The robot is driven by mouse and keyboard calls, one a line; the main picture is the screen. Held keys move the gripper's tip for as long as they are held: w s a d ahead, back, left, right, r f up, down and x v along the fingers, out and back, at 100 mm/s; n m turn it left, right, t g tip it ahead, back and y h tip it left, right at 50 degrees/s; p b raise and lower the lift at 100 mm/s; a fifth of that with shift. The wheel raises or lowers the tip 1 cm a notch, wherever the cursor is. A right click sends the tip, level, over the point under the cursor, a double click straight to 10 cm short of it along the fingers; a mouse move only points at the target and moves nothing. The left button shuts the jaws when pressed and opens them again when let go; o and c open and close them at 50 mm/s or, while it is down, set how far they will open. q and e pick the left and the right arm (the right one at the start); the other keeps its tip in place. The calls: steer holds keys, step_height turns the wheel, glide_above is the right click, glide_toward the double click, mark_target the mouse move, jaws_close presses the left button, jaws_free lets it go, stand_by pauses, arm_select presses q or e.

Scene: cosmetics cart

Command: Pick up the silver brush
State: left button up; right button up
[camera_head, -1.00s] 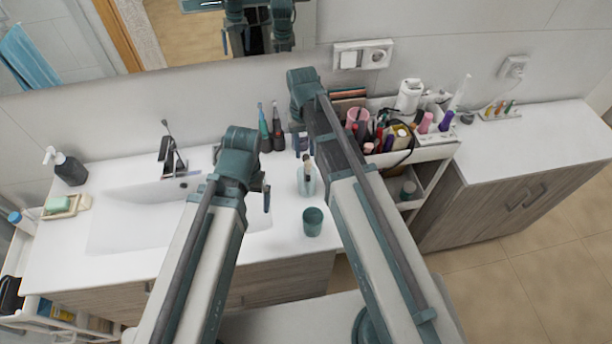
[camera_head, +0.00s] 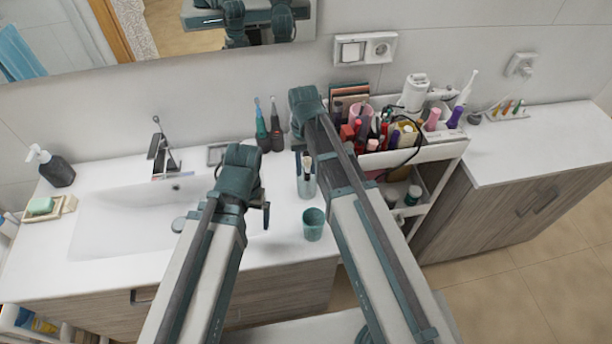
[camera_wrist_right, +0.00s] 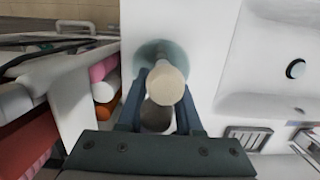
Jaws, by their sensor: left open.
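In the head view, a clear glass holder (camera_head: 306,187) stands on the counter with a pale-tipped brush (camera_head: 307,165) upright in it. My right gripper (camera_head: 303,158) points down at the brush tops. In the right wrist view, its two fingers (camera_wrist_right: 160,108) lie on either side of a round beige brush head (camera_wrist_right: 165,84) and a greyish one (camera_wrist_right: 156,116). I cannot tell which brush is silver, or whether the fingers touch either. My left gripper (camera_head: 266,207) is open and empty above the counter near the sink.
A teal cup (camera_head: 313,224) stands in front of the holder. Two electric toothbrushes (camera_head: 269,130) stand behind it. A white cart (camera_head: 437,150) crowded with cosmetics is to the right. The sink (camera_head: 120,222) and its faucet (camera_head: 160,150) are to the left.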

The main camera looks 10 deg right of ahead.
steer(key=shift+f, duration=0.75)
steer(key=shift+r, duration=0.1)
jaws_close()
stand_by(0.8)
